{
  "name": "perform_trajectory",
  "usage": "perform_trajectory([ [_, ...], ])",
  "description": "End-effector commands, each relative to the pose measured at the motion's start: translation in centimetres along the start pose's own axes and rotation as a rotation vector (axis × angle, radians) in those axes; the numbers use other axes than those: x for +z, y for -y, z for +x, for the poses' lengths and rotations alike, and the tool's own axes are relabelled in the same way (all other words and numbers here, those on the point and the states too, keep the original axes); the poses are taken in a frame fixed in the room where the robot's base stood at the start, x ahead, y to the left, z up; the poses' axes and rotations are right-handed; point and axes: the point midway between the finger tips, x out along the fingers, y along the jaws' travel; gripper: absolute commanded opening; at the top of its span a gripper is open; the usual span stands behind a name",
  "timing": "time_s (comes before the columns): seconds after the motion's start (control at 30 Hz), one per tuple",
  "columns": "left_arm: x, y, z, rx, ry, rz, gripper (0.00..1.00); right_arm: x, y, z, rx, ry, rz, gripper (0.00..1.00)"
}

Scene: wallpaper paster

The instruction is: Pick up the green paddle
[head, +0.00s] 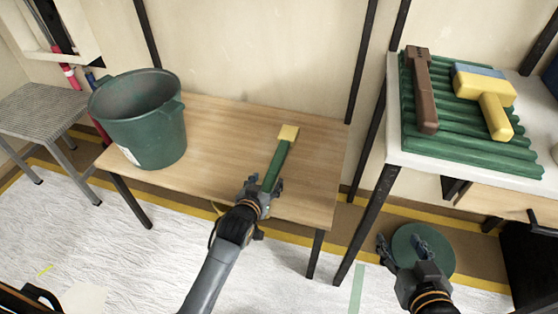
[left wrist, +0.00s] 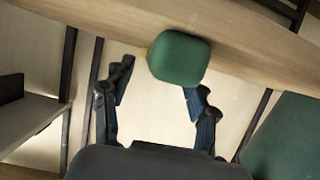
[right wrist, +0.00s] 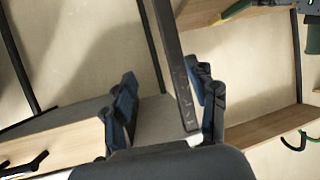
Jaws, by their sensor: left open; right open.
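The green paddle (head: 273,168) lies on the wooden table, with a green handle and a yellow end pointing away from me. My left gripper (head: 262,188) is open at the near end of the handle. In the left wrist view the green handle end (left wrist: 180,57) shows just beyond and between the spread fingertips (left wrist: 160,82); contact cannot be told. My right gripper (head: 402,248) is open and low at the right, in front of a round green object. In the right wrist view its fingers (right wrist: 162,92) are apart, with a dark table leg showing between them.
A green bucket (head: 136,118) stands on the left of the wooden table (head: 222,140). The white table (head: 393,120) at right holds a ridged green tray (head: 458,145), a brown tool (head: 420,92) and a yellow-handled brush (head: 492,105). The round green object (head: 437,255) is on the floor.

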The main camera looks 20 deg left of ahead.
Motion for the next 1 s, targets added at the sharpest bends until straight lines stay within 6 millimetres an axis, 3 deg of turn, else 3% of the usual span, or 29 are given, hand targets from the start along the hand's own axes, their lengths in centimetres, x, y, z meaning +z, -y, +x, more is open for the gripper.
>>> perform_trajectory([
  [0.33,0.4,-0.2,3.0,0.0,-0.001,0.0,0.58,-6.2,0.9,0.0,-0.02,-0.341,0.002,0.58],
  [0.7,0.3,-0.2,3.4,0.001,0.001,0.0,0.58,-7.5,1.0,-0.3,-0.023,-0.4,0.003,0.58],
  [1.0,0.3,-0.2,3.4,0.001,0.0,0.0,0.0,-7.4,1.0,-0.3,-0.023,-0.399,0.003,0.58],
])
